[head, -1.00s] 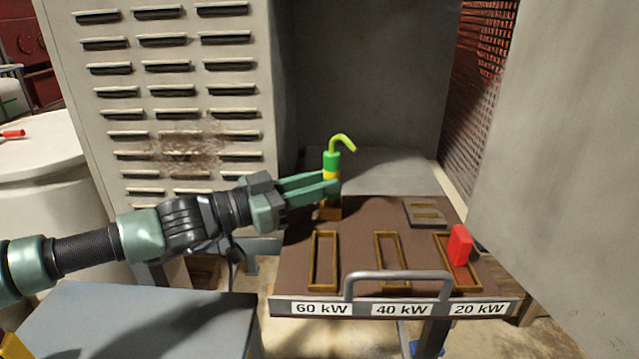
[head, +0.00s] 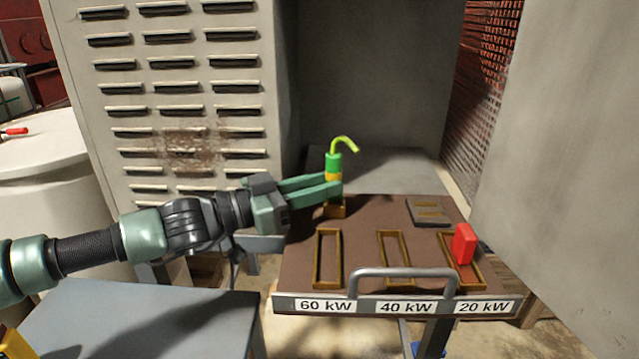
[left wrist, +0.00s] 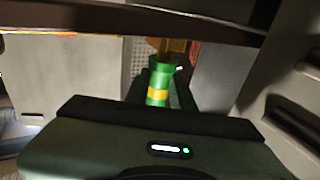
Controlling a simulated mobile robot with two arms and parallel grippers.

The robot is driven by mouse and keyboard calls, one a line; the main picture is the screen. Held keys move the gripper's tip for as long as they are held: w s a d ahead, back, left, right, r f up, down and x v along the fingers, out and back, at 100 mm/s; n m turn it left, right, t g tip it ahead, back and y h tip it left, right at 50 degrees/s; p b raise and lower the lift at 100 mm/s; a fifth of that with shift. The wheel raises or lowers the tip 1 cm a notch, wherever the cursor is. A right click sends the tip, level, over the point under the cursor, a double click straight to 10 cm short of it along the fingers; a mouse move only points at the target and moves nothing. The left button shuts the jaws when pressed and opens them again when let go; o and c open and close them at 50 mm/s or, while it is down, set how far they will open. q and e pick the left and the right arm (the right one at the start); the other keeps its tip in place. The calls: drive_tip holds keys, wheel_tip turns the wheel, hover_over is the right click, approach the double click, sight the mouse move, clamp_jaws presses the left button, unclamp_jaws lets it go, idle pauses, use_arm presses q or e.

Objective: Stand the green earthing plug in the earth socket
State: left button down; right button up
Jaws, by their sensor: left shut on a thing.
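The green earthing plug (head: 333,162) is upright, with a yellow band and a bent yellow-green tail on top. My left gripper (head: 334,191) is shut on it, the fingers around its lower part. The brass earth socket (head: 335,211) is at the back left of the brown board, directly below the fingers. The fingers hide the plug's lower end, so I cannot tell how deep it sits in the socket. The left wrist view shows the plug (left wrist: 159,82) in line with the brass socket (left wrist: 172,48). My right gripper is not in view.
The brown board (head: 365,235) has brass frames labelled 60 kW, 40 kW and 20 kW. A red block (head: 463,243) stands in the 20 kW frame. A grey handle (head: 404,273) rises at the front edge. A louvred cabinet (head: 175,100) stands behind my left arm.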

use_arm(q)
drive_tip(key=shift+w+r+p, duration=0.2)
drive_tip(key=shift+r+p, duration=0.2)
drive_tip(key=shift+r, duration=0.15)
drive_tip(key=shift+s+d+r+p, duration=0.1)
drive_tip(key=shift+r+p, duration=0.35)
drive_tip(key=shift+r, duration=0.2)
drive_tip(key=shift+b, duration=0.3)
idle(0.4)
idle(0.7)
drive_tip(key=shift+f+b, duration=0.3)
drive_tip(key=shift+b, duration=0.05)
drive_tip(key=shift+f, duration=0.1)
